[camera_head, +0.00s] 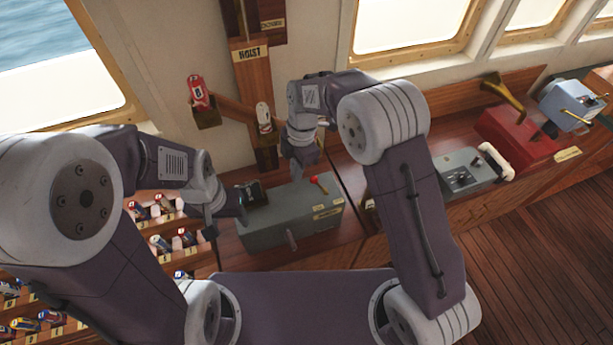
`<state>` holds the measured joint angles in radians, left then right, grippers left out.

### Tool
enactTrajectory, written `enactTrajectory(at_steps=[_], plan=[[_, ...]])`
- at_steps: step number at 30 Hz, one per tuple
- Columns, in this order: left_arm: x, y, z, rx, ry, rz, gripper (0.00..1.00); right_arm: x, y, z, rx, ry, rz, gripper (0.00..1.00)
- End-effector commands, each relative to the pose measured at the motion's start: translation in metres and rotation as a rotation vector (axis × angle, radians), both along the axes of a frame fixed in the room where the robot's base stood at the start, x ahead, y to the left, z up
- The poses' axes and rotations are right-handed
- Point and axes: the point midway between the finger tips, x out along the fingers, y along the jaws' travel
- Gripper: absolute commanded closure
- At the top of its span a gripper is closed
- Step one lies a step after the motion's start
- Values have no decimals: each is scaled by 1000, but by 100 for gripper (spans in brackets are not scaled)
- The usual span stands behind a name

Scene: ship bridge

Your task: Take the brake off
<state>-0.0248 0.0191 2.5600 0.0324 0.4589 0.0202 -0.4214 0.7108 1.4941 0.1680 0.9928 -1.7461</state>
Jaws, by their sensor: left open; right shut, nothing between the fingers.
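A grey control box (295,218) stands on the wooden counter below the HOIST board. A short lever with a red knob (314,180) rises from its top, beside small yellow labels too small to read. A stubby pinkish-grey handle (291,240) sticks out of its front face. I cannot tell which of these is the brake. My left gripper (243,196) is open at the box's left end; whether it touches is unclear. My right gripper (300,166) is shut and empty, above the box's back edge, left of the red knob and apart from it. Its fingertips are partly hidden.
The HOIST board (250,75) holds a red can (198,92) and a white-and-red can (264,117) on its arms. Right along the counter are another grey box (462,172), a red box (515,135) and a blue box (570,105). Can racks (165,240) stand at left.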

Motion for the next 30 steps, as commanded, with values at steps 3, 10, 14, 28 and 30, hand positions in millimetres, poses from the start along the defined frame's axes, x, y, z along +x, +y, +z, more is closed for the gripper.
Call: enactTrajectory(at_steps=[3, 10, 14, 28, 30], plan=[[0, 0, 14, 0, 0, 0, 41, -4, 2, -23, -3, 6, 0, 100], [0, 0, 37, 0, 0, 0, 41, -1, -4, -52, -1, 1, -5, 100], [0, 0, 47, 0, 0, 0, 41, 7, -19, -51, -1, 1, -4, 100], [0, 0, 49, 0, 0, 0, 41, 13, -28, -53, 0, -1, 0, 100], [0, 0, 48, 0, 0, 0, 41, 13, -29, -53, 2, 0, -1, 100]])
